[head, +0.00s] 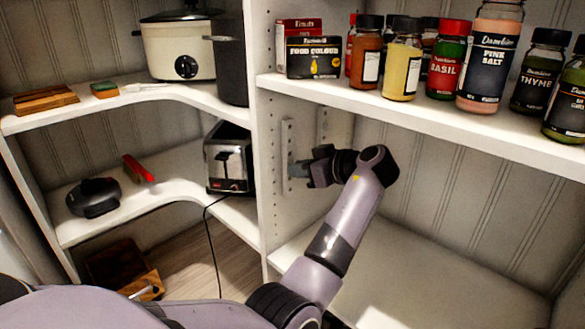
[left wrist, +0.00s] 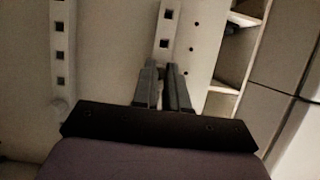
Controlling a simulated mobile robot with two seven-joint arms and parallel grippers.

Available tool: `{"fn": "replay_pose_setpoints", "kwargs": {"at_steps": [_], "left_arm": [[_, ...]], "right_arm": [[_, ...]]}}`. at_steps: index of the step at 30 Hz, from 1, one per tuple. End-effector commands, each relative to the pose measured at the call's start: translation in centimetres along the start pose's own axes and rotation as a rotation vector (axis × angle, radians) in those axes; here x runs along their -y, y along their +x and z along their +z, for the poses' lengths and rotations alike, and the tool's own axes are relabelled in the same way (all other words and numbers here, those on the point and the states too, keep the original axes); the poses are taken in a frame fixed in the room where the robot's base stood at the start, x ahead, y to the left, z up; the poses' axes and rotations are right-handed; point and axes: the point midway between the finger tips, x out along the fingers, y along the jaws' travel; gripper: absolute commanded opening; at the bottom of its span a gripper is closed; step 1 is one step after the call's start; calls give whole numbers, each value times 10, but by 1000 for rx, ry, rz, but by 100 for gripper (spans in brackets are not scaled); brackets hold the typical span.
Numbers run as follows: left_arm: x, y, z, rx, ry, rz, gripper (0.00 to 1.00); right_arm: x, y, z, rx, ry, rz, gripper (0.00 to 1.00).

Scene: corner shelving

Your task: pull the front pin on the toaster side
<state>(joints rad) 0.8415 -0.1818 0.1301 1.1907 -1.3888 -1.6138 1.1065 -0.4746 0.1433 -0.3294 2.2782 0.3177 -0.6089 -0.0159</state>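The toaster (head: 229,160) stands on the middle shelf, left of the upright divider panel (head: 272,205). On the panel's right face are a front slotted metal strip (head: 288,135) and a back one (head: 322,122). My left gripper (head: 297,170) is at the front strip, on the panel's right side. In the left wrist view its fingers (left wrist: 163,82) point at a slotted strip (left wrist: 167,25), close together with a narrow gap. No pin shows clearly between them. My right gripper is not in view.
The upper right shelf (head: 430,118), with spice jars and food colour boxes (head: 313,58), lies just above my left gripper. The lower right shelf (head: 420,275) is bare. The toaster's cord (head: 212,245) hangs down. A slow cooker (head: 180,45) is at upper left.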

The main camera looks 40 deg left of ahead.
Motion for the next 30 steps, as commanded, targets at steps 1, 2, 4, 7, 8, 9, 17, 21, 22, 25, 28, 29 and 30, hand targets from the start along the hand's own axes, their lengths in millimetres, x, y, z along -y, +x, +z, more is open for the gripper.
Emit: {"fn": "replay_pose_setpoints", "kwargs": {"at_steps": [1,2,4,7,8,9,17,21,22,25,28,29,30], "left_arm": [[0,1,0,-1,-1,-2,0],[0,1,0,-1,-1,-2,0],[0,1,0,-1,-1,-2,0],[0,0,0,-1,-1,-2,0],[0,0,0,-1,-1,-2,0],[0,-1,0,-1,-1,-2,0],[0,-11,5,1,1,0,0],[0,-16,7,0,1,0,0],[0,-17,7,-1,1,0,0],[0,-20,8,-1,1,0,0],[0,-24,10,-1,1,0,0],[0,-25,11,0,1,0,0],[0,-27,11,0,1,0,0]], "right_arm": [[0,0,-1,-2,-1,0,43],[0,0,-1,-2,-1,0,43],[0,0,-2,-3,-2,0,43],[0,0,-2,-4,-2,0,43],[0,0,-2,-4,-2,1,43],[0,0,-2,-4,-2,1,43],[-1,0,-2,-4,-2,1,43],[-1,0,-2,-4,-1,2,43],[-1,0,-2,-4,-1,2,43],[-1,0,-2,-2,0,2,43],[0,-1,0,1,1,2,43],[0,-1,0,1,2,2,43],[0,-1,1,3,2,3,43]]}}
